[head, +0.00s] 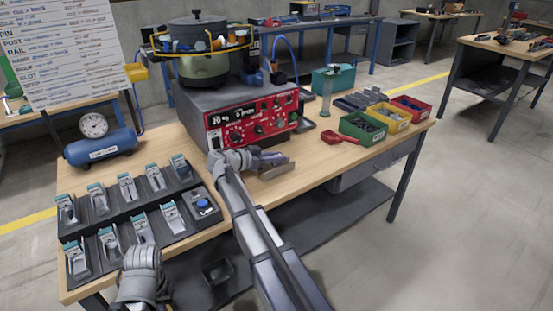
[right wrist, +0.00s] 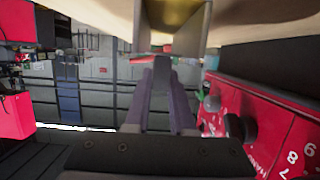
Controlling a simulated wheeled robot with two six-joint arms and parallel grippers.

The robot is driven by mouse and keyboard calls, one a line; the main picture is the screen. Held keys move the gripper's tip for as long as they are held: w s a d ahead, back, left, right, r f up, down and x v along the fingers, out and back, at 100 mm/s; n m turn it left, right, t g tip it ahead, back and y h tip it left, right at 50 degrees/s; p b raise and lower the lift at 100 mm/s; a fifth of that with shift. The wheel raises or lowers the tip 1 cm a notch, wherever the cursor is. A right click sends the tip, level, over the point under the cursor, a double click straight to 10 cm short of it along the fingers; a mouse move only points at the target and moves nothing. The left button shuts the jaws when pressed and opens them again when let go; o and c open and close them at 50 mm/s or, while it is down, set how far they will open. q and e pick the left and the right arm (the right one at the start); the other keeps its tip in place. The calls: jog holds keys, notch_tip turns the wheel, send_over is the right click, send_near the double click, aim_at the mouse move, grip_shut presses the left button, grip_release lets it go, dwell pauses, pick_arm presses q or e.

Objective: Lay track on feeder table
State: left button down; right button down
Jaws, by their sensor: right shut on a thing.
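My right gripper (head: 268,158) reaches over the wooden feeder table (head: 330,178), just in front of the red control box. It is shut on a grey metal track piece (head: 277,171), which is low over or on the tabletop; I cannot tell whether it touches. In the right wrist view, my two dark fingers (right wrist: 168,85) run up to the grey-walled track piece (right wrist: 207,25), with the pale tabletop at the top edge. My left arm shows at the lower left of the head view, over the table's front edge; its fingers are not discernible.
The feeder bowl (head: 203,68) stands on the box with the red panel (head: 252,122). Black trays of several clamp-like parts (head: 127,188) and a blue air tank (head: 102,149) are left. A red scoop (head: 340,137) and green, yellow and red bins (head: 363,127) are right.

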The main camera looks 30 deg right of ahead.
jog(key=c, duration=0.8)
grip_release()
jog(key=shift+o, duration=0.2)
jog(key=shift+r, duration=0.1)
jog(key=w+p+v, duration=0.1)
jog(key=p+v, duration=0.2)
jog(key=v, duration=0.9)
jog(key=shift+s+p, duration=0.35)
jog(key=shift+s, duration=0.15)
